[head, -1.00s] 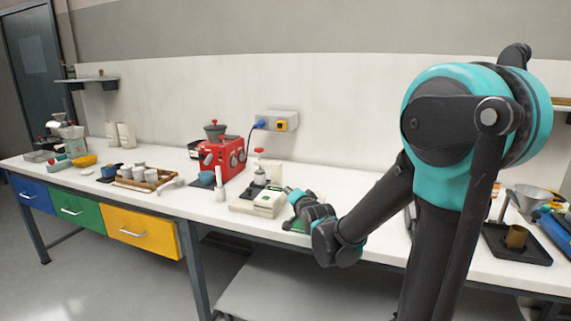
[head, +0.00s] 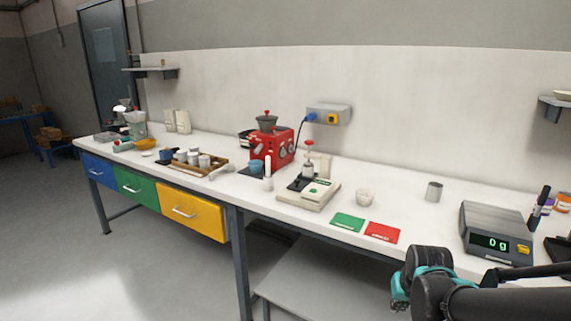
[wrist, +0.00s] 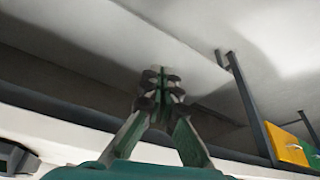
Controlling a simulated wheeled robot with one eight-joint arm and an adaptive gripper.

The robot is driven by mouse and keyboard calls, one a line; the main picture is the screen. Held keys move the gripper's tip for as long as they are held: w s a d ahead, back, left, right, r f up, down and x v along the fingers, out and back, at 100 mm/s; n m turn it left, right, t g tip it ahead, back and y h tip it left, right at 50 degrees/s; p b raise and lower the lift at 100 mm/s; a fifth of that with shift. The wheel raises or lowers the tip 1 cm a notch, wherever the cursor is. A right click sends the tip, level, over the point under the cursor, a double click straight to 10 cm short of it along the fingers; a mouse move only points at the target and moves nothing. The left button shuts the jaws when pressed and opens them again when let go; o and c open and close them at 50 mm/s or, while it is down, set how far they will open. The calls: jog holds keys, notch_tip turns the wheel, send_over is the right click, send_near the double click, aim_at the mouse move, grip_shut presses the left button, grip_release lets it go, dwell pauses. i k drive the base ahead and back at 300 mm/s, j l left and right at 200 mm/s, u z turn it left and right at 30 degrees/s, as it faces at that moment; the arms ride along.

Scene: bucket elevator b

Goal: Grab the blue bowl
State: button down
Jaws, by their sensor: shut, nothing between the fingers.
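A small blue bowl-like vessel (head: 256,167) stands on a dark mat in front of the red machine, left of the middle of the bench in the head view. Another small dark blue item (head: 166,154) lies farther left by the wooden tray; its shape is too small to tell. My gripper (wrist: 158,78) is shut and empty in the wrist view, its fingertips together. In the head view my arm is at the bottom right, by the bench's front edge, far to the right of the blue vessel. The wrist view does not show a blue bowl.
The red machine (head: 273,147), a cream device (head: 309,194), a white cup (head: 365,198), green (head: 347,222) and red (head: 382,232) cards, a metal cup (head: 434,192) and a scale (head: 495,232) stand along the bench. The floor in front of the drawers is clear.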

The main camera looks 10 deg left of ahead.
aim_at(255, 167)
jog(key=i+j, duration=0.1)
jog(key=j, duration=0.35)
jog(key=i+j, duration=0.1)
jog(key=j, duration=0.4)
jog(key=i+j, duration=0.15)
jog(key=j, duration=0.35)
jog(key=i+j, duration=0.1)
jog(key=j, duration=0.35)
